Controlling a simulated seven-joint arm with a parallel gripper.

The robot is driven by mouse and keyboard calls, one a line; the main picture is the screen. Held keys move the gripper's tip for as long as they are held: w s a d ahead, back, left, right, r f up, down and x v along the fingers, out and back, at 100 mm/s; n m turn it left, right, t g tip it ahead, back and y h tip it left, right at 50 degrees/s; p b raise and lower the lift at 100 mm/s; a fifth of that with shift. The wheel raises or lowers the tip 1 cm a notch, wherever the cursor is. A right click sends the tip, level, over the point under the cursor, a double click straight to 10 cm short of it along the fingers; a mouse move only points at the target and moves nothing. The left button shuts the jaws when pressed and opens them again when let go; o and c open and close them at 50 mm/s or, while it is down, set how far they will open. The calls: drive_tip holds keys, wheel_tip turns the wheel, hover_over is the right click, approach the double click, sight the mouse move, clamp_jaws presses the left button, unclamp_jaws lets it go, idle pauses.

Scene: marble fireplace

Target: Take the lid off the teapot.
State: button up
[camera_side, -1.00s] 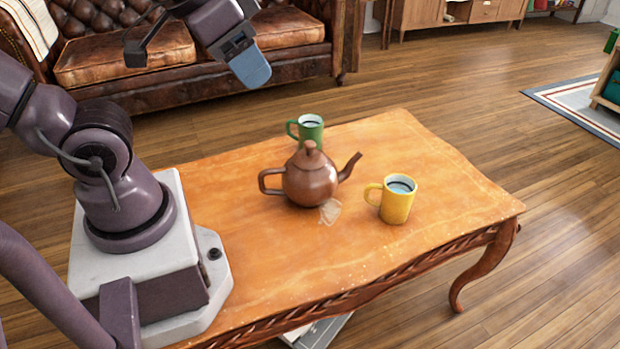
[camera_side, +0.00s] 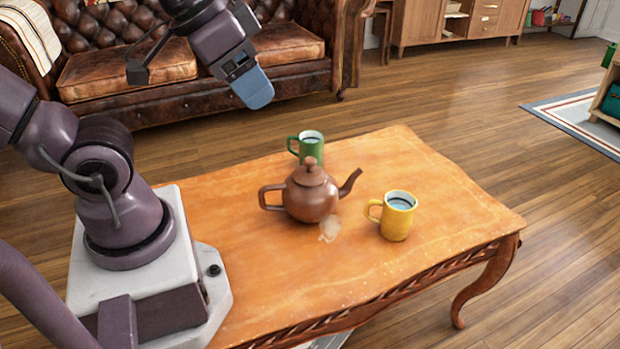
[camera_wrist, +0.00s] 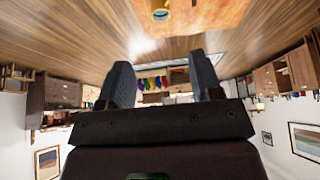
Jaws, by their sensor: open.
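The brown teapot (camera_side: 311,200) stands upright on the wooden table, its handle to the left and its spout to the right. Its lid (camera_side: 310,175), with a round knob on top, sits on the pot. My gripper (camera_side: 257,90) is high above and behind the table, up and left of the teapot, and empty. In the wrist view my gripper (camera_wrist: 163,82) shows two dark fingers spread apart with nothing between them. The teapot is not seen in the wrist view.
A green mug (camera_side: 311,147) stands just behind the teapot. A pale patch lies before the pot. The table (camera_side: 440,185) is clear at right.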

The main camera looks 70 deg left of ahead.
drive_tip(key=n+g, duration=0.6)
drive_tip(key=n, duration=0.6)
hover_over(310, 160)
wheel_tip(310, 160, down, 11)
drive_tip(key=f, duration=0.6)
drive_tip(key=shift+s+d+f, duration=0.1)
drive_tip(key=shift+s+f, duration=0.1)
drive_tip(key=shift+f, duration=0.2)
drive_tip(key=shift+w+f, duration=0.15)
drive_tip(key=shift+f, duration=2.9)
drive_tip(key=shift+c, duration=0.4)
drive_tip(key=c, duration=1)
